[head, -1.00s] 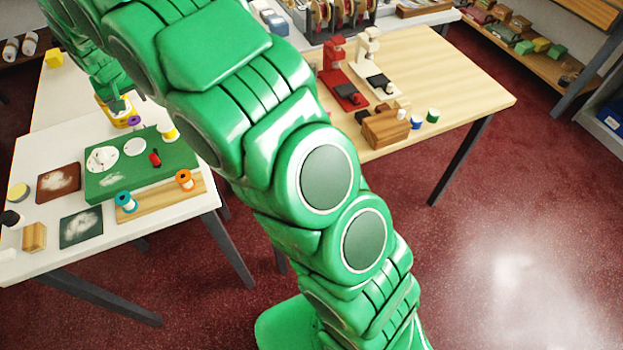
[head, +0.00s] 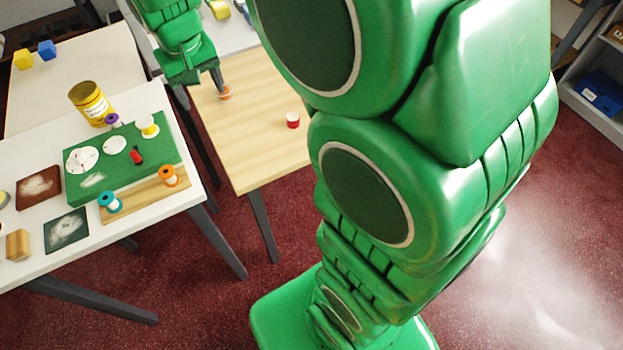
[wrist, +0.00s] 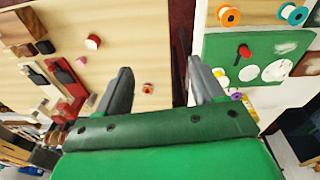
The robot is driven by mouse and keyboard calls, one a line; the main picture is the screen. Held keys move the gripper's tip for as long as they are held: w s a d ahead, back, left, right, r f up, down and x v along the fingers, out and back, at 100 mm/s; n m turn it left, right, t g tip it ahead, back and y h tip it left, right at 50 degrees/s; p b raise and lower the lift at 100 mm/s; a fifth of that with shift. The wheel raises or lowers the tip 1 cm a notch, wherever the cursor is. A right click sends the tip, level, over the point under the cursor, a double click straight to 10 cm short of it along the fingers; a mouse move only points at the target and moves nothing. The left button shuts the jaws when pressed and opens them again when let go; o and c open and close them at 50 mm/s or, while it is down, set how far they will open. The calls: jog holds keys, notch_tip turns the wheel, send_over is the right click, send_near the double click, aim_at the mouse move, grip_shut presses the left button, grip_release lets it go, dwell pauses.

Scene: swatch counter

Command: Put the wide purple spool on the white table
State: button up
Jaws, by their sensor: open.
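A purple spool (head: 112,119) shows in the head view at the back edge of the green board, beside the yellow can. Whether it rests on the board or behind it is unclear. It shows partly in the wrist view (wrist: 237,97), past the board's edge. The white table (head: 28,160) carries the board. My gripper (head: 217,82) is over the wooden table (head: 255,150), away from the purple spool. In the wrist view its two fingers (wrist: 157,78) are apart with nothing held between them. A small orange spool (head: 225,93) stands on the wooden table near the fingertips.
The green board (head: 85,190) holds white discs and a red item. Teal (head: 110,202) and orange (head: 168,176) spools stand on a wooden strip. A yellow can (head: 92,103) stands behind the board. A red-and-white spool (head: 292,120) is on the wooden table. A gap separates the tables.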

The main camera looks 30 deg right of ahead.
jog(key=s+d+g, duration=0.1)
jog(key=s+d, duration=0.2)
jog(key=s, duration=0.6)
jog(key=s+d+g, duration=0.1)
jog(key=s+d, duration=0.1)
jog(key=s, duration=0.8)
jog(key=s+d+m+g, duration=0.1)
jog(key=s+d, duration=0.2)
jog(key=s, duration=0.7)
jog(key=shift+d+f, duration=0.15)
jog(key=shift+d, duration=0.15)
